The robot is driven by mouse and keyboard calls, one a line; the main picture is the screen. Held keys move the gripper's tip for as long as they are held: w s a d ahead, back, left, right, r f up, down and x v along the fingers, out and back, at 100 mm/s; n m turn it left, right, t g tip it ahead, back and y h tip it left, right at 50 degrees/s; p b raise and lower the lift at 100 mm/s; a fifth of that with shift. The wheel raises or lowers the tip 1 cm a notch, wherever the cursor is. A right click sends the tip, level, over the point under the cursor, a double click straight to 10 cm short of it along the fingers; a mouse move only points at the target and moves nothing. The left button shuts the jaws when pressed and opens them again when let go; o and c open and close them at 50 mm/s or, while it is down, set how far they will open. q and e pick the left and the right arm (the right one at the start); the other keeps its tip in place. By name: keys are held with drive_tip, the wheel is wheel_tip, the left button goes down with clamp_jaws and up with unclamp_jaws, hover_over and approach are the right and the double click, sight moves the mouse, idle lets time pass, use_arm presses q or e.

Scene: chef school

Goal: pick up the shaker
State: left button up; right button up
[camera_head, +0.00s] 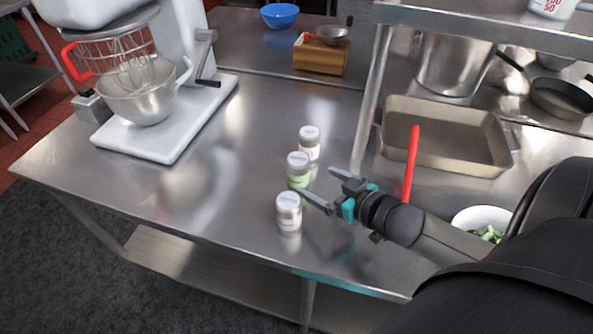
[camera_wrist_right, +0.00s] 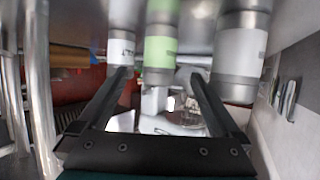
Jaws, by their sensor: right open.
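Three shakers with metal lids stand upright in a row on the steel table. The far white shaker (camera_head: 309,144) and the near white shaker (camera_head: 289,213) flank a green-labelled shaker (camera_head: 299,172). My right gripper (camera_head: 324,186) is open, its fingers pointing left toward the green one, with nothing held. In the right wrist view the green shaker (camera_wrist_right: 160,45) appears ahead of the open fingers, between the far shaker (camera_wrist_right: 122,35) and near shaker (camera_wrist_right: 240,55). Whether the fingers overlap the green shaker I cannot tell. My left gripper is not in view.
A white stand mixer (camera_head: 150,140) with a metal bowl stands at left. A tan baking tray (camera_head: 450,115) lies at right, with a red handle (camera_head: 411,165) near it. A white bowl (camera_head: 480,218) holds green pieces. The table left of the shakers is clear.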

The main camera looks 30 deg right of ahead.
sight(306, 175)
drive_tip(key=b+x, duration=0.1)
drive_tip(key=x, duration=0.5)
drive_tip(key=shift+w, duration=0.15)
drive_tip(key=shift+b+x, duration=0.55)
drive_tip(key=shift+x, duration=2.5)
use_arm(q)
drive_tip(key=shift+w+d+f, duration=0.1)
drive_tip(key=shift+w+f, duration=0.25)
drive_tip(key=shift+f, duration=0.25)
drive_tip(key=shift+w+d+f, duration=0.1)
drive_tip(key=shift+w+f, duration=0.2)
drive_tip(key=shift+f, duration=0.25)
use_arm(e)
drive_tip(key=shift+a+r, duration=0.1)
drive_tip(key=shift+c, duration=0.4)
drive_tip(key=c, duration=1.5)
